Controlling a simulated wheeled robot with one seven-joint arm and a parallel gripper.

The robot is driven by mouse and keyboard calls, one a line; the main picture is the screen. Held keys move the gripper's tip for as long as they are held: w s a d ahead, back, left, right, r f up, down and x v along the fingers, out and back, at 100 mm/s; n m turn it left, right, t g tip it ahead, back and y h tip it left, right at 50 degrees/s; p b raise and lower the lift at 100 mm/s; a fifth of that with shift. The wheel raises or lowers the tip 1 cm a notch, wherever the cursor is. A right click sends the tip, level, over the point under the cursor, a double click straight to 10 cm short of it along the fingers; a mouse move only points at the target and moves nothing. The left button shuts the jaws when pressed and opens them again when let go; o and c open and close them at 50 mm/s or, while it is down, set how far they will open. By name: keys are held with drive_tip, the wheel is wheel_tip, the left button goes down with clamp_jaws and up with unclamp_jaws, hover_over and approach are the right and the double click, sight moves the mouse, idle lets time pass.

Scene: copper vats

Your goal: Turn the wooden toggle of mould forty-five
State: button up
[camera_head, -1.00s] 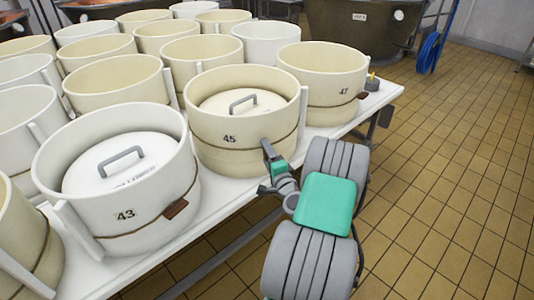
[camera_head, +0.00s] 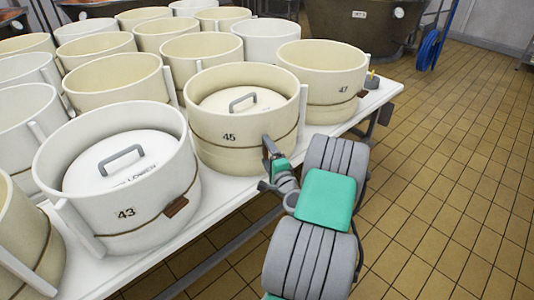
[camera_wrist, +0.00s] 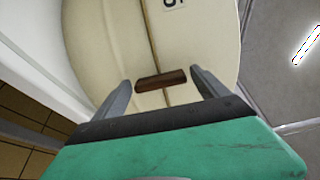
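Mould forty-five (camera_head: 230,128) is a cream round tub marked "45", with a cord around it and a lid with a grey handle inside. It stands on the white table between moulds 43 and 47. Its dark brown wooden toggle (camera_wrist: 161,79) shows in the wrist view, lying across the cord line; in the head view my gripper hides it. My gripper (camera_wrist: 162,84) is open, with one grey finger on each side of the toggle and a gap at both ends. In the head view my gripper (camera_head: 267,157) is at the front wall of mould forty-five.
Mould 43 (camera_head: 120,180), with a lid, stands to the left, its toggle facing front. Mould 47 (camera_head: 330,75) stands to the right. Several more tubs fill the table (camera_head: 225,193) behind. The tiled floor (camera_head: 450,160) at the right is clear.

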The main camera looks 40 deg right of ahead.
drive_tip(key=shift+o, duration=0.3)
drive_tip(key=v, duration=0.7)
drive_tip(key=shift+s+a, duration=0.15)
drive_tip(key=shift+s, duration=0.2)
